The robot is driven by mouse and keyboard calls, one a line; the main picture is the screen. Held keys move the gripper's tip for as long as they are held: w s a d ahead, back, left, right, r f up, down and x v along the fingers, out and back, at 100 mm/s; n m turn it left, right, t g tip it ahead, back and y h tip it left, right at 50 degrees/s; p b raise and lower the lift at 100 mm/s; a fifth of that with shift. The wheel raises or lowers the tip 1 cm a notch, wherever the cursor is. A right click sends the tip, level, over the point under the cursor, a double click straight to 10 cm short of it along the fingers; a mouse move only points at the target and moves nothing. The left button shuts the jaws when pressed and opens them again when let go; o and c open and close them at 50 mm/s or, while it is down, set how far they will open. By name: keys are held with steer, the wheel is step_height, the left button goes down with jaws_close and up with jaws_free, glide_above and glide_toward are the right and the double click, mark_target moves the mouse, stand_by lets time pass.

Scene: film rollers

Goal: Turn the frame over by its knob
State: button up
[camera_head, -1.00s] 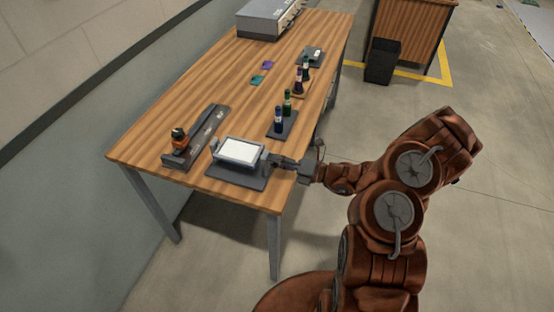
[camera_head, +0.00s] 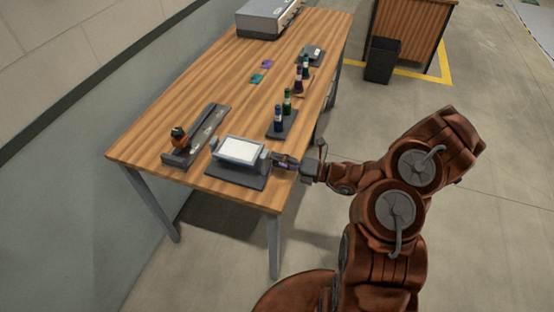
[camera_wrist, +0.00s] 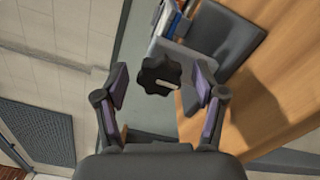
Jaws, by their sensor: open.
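The frame (camera_head: 239,150) is a pale rectangular panel held in a grey stand on a dark base plate (camera_head: 228,176) at the table's near end. Its knob (camera_wrist: 158,74) is black and lobed with a pale pointer mark, and shows large in the wrist view. My gripper (camera_wrist: 160,84) is open, with one finger on each side of the knob and clear gaps to it. In the head view my gripper (camera_head: 276,159) is at the right side of the stand, where it hides the knob.
The wooden table (camera_head: 190,110) carries a dark rail (camera_head: 208,133) with an orange-and-black item (camera_head: 180,138) left of the stand. Bottles stand on a dark tray (camera_head: 291,126) behind my gripper. A grey box (camera_head: 265,18) is at the far end.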

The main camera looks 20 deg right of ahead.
steer(key=v, duration=1.1)
steer(key=shift+d, duration=0.1)
steer(key=s+a+r+n+g+h, duration=0.1)
steer(key=s+a+r+n+g, duration=0.6)
steer(key=n, duration=0.4)
steer(key=s+a+r+n+g+h, duration=0.1)
steer(key=s+a+r+n+g, duration=0.5)
steer(key=a+n, duration=0.4)
steer(key=s+d+r+n+h, duration=0.3)
steer(key=s+n+h, duration=0.3)
steer(key=s+n, duration=0.1)
steer(key=s+d+r+n+h, duration=0.3)
steer(key=s+n+h, duration=0.3)
steer(key=s+n, duration=0.2)
steer(key=shift+d+n+t+h, duration=0.3)
steer(key=shift+d+n, duration=0.5)
steer(key=shift+n, duration=0.3)
